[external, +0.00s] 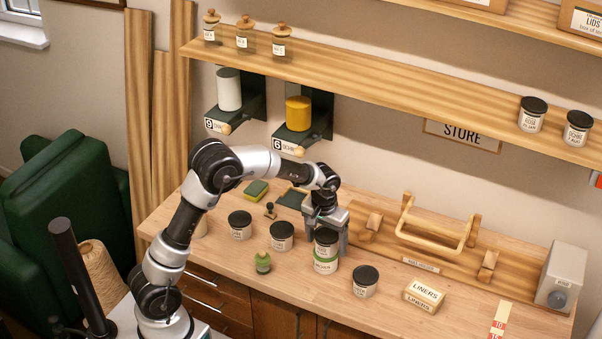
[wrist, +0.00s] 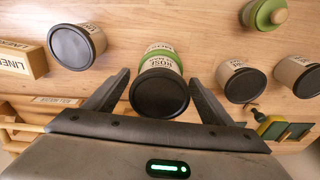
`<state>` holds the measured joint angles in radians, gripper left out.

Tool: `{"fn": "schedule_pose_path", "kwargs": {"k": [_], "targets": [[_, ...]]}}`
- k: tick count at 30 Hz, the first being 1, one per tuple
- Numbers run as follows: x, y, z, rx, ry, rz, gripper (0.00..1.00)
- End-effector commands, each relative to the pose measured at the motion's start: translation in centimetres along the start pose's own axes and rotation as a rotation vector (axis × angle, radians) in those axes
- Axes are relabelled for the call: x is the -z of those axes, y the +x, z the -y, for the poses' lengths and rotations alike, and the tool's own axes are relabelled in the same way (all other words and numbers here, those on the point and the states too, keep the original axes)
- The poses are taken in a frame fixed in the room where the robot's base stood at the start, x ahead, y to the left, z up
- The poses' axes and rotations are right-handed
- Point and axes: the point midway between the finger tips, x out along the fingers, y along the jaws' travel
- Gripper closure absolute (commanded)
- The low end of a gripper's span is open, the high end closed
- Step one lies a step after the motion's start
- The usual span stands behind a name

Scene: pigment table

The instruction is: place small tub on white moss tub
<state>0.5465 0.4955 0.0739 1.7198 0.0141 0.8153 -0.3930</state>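A small tub (external: 326,241) with a black lid stands upright on a pale tub (external: 325,266) with a green top band, whose label is only partly readable. In the wrist view the small tub's black lid (wrist: 159,94) is in the middle, with a label partly reading "ROSE"; the green band of the tub under it (wrist: 160,50) shows just beyond. My gripper (external: 327,240) points down around the small tub. Its fingers (wrist: 158,76) stand on either side, with a visible gap, so it looks open. The contact between the tubs is partly hidden.
Black-lidded jars stand left (external: 282,236) and right (external: 365,281) of the stack. A LINERS box (external: 427,295) and a wooden rack (external: 436,232) lie to the right. The shelf (external: 390,86) runs above.

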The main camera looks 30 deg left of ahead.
Motion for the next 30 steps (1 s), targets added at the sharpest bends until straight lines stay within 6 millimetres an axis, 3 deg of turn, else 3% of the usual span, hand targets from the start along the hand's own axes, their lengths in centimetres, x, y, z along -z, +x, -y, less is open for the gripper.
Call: {"fn": "schedule_pose_path", "kwargs": {"k": [12,24,30], "targets": [[0.1,-0.9,0.0,-0.001,0.0,-0.002,0.21],[0.1,-9.0,0.0,-0.002,0.0,-0.003,0.21],[0.1,-11.6,0.0,-0.001,0.0,-0.001,0.21]]}}
